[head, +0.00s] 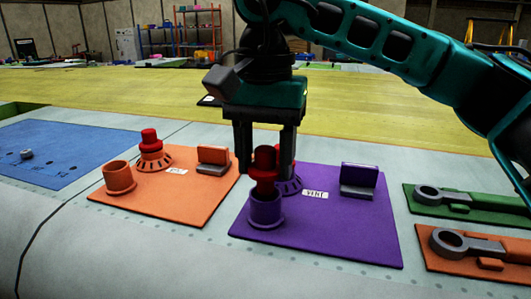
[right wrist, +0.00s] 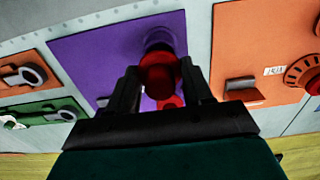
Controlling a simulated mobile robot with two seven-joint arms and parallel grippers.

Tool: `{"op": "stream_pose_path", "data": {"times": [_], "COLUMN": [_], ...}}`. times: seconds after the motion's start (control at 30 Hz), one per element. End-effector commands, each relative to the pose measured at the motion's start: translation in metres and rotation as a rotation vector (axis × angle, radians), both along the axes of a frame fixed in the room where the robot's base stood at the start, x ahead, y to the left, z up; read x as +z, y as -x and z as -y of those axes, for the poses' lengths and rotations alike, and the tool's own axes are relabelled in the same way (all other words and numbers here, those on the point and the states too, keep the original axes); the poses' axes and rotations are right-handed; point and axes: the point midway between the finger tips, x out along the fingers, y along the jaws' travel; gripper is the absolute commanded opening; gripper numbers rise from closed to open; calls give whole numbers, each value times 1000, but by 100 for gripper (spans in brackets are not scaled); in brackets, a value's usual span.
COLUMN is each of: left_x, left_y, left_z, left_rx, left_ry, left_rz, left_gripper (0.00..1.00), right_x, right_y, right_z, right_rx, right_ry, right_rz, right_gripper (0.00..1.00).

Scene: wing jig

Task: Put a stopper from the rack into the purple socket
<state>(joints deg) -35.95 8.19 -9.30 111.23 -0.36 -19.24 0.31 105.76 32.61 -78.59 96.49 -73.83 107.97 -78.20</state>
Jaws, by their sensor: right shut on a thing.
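My right gripper (head: 265,170) points down over the purple mat and is shut on a red stopper (head: 265,182). The stopper is upright, its lower end at the mouth of the purple socket (head: 266,210); I cannot tell how deep it sits. In the right wrist view the stopper (right wrist: 159,72) is between the fingers (right wrist: 163,85), with the purple socket (right wrist: 158,38) just beyond it. A purple rack (head: 289,186) is mostly hidden behind the gripper and socket. Another red piece (right wrist: 170,103) shows below the held stopper in the wrist view. My left gripper is not in view.
The purple mat (head: 340,240) also bears a purple block (head: 358,180). The orange mat (head: 195,205) to the left has an orange socket (head: 119,177), a rack with a red stopper (head: 150,142) and an orange block (head: 213,158). Wrenches (head: 455,243) lie on panels at right.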

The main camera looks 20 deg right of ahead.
Motion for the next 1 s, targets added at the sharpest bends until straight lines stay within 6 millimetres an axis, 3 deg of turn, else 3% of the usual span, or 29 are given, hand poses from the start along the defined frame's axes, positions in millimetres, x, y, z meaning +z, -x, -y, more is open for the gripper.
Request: {"op": "stream_pose_path", "data": {"times": [1.0], "left_x": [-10], "left_y": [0], "left_z": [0], "left_rx": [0], "left_ry": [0], "left_rz": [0], "left_gripper": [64], "right_x": [-15], "right_y": [0], "right_z": [0], "right_rx": [-1], "right_ry": [-1], "right_rz": [1], "right_gripper": [21]}}
